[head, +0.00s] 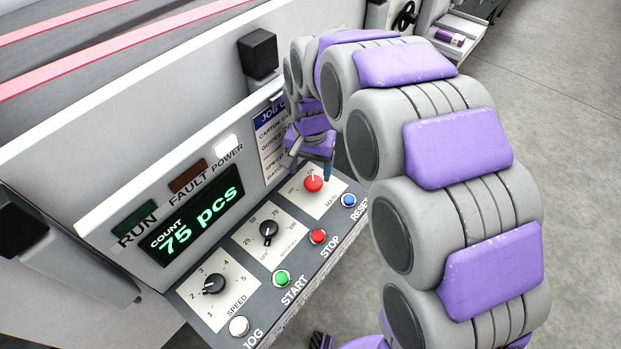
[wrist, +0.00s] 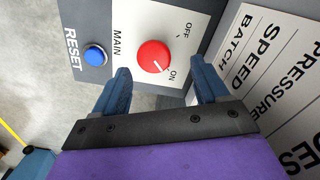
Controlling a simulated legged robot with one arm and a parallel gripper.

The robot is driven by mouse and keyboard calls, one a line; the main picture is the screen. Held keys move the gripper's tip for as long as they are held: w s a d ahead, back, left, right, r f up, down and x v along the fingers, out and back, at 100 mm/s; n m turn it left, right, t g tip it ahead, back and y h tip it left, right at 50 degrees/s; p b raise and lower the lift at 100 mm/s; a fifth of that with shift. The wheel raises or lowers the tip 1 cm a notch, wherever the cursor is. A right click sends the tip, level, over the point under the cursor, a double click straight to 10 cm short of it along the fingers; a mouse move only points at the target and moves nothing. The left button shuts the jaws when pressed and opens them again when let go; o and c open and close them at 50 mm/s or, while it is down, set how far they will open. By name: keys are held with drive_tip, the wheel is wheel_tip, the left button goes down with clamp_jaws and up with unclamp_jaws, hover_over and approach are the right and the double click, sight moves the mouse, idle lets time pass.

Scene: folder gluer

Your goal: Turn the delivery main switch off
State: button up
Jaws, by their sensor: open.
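The main switch is a red round knob (head: 313,184) on a white plate marked MAIN at the far right end of the sloped control panel. In the wrist view the knob (wrist: 153,57) has a white pointer line aimed at the ON label, with OFF printed further around. My gripper (head: 312,171) is just above and behind the knob. In the wrist view its two blue fingertips (wrist: 158,80) are spread apart on either side, short of the knob, with nothing between them. No contact with the knob shows.
A blue RESET button (head: 349,200) sits close to the knob. A red STOP button (head: 317,237), a green START button (head: 282,278) and two black dials (head: 268,228) are along the panel. A job card (head: 272,135) stands behind. The display (head: 198,219) reads 75 pcs.

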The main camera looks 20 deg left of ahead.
sight(313, 181)
drive_tip(key=f, duration=0.2)
drive_tip(key=shift+d+f, duration=0.2)
drive_tip(key=shift+f, duration=0.15)
drive_tip(key=shift+d+f+b, duration=0.3)
drive_tip(key=shift+d+f, duration=0.2)
drive_tip(key=shift+a, duration=0.2)
drive_tip(key=shift+a, duration=0.1)
drive_tip(key=shift+c, duration=0.2)
drive_tip(key=shift+a, duration=0.25)
drive_tip(key=c, duration=0.3)
drive_tip(key=shift+d, duration=0.3)
drive_tip(key=c, duration=0.5)
drive_tip(key=shift+c, duration=1.1)
